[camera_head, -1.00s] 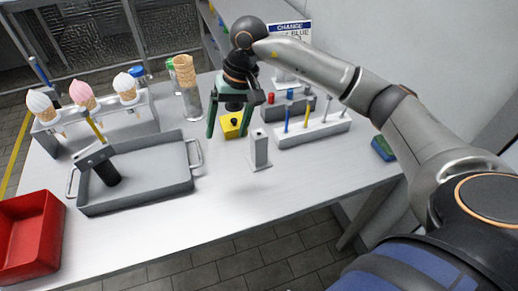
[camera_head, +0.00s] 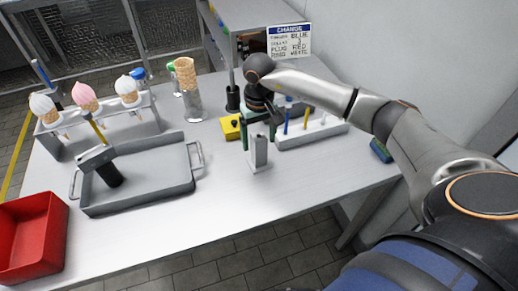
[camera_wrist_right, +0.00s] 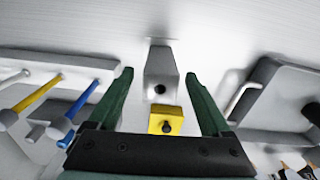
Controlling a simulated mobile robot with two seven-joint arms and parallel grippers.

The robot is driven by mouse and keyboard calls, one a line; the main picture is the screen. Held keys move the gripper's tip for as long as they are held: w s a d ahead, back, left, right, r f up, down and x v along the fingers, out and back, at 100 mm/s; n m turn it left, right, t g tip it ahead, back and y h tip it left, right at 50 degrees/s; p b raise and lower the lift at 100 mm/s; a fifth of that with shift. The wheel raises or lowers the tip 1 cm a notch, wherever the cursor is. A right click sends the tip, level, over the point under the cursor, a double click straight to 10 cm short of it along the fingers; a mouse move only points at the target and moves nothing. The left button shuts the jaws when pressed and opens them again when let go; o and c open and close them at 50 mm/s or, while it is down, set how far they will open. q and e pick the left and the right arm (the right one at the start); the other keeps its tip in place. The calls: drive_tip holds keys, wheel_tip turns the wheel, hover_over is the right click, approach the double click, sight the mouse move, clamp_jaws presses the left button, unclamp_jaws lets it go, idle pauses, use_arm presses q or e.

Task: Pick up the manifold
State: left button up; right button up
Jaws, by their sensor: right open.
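The manifold appears to be the upright grey block (camera_head: 259,152) on a small base on the white table; it also shows in the right wrist view (camera_wrist_right: 160,62), with a dark round hole in its near end. My right gripper (camera_head: 259,140) is open, with its green fingers around the upper part of the block in the head view. In the right wrist view the spread fingers (camera_wrist_right: 159,73) stand either side of the block, with gaps on both sides. Contact is not visible. My left gripper is not in view.
A yellow block with a black knob (camera_head: 230,127) stands just behind the grey block. A white rack with coloured rods (camera_head: 318,132) is to the right. The front table is clear.

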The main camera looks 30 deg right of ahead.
drive_tip(key=shift+f, duration=1.2)
clamp_jaws()
